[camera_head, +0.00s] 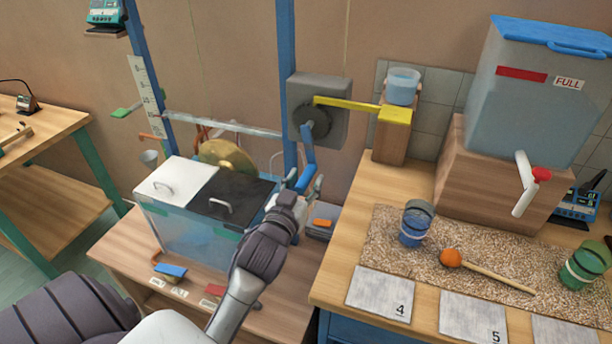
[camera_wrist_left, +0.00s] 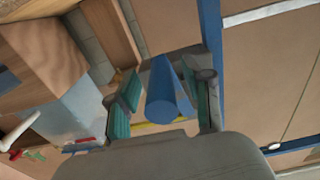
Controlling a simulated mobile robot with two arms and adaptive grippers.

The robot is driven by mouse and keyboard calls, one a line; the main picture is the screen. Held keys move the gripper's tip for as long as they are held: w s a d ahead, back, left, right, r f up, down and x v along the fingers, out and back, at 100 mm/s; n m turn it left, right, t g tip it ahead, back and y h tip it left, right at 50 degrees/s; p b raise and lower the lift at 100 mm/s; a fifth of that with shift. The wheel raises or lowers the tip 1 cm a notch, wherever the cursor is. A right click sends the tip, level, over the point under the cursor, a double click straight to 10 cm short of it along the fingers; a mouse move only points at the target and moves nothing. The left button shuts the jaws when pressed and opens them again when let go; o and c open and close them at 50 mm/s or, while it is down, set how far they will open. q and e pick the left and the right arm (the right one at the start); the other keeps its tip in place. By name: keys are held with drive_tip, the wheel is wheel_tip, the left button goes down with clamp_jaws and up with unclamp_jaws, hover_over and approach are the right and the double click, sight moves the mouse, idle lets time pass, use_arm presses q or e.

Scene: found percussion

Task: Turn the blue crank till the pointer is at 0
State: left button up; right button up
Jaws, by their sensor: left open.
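The blue crank (camera_head: 307,148) hangs from a dark round hub on a grey box (camera_head: 330,98) on the blue post. Its handle (camera_head: 304,180) reaches down to my left gripper (camera_head: 303,188). In the left wrist view, the blue handle (camera_wrist_left: 168,95) lies between the two teal-padded fingers of that gripper (camera_wrist_left: 164,85), which are open with space on both sides. A white marked scale (camera_head: 146,95) stands on the left blue post, with a green tab (camera_head: 127,110) beside it. Its numbers are too small to read surely. My right gripper is not in view.
A clear tank (camera_head: 190,236) with a dark lid half stands just below the crank, left of my left gripper. A yellow bar (camera_head: 360,104) runs right from the hub area. The right table holds cups, a mallet (camera_head: 485,270) and a large dispenser (camera_head: 530,95).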

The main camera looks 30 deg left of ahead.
use_arm(q)
drive_tip(key=shift+w+a, duration=0.15)
drive_tip(key=shift+w, duration=0.35)
drive_tip(key=shift+c, duration=0.4)
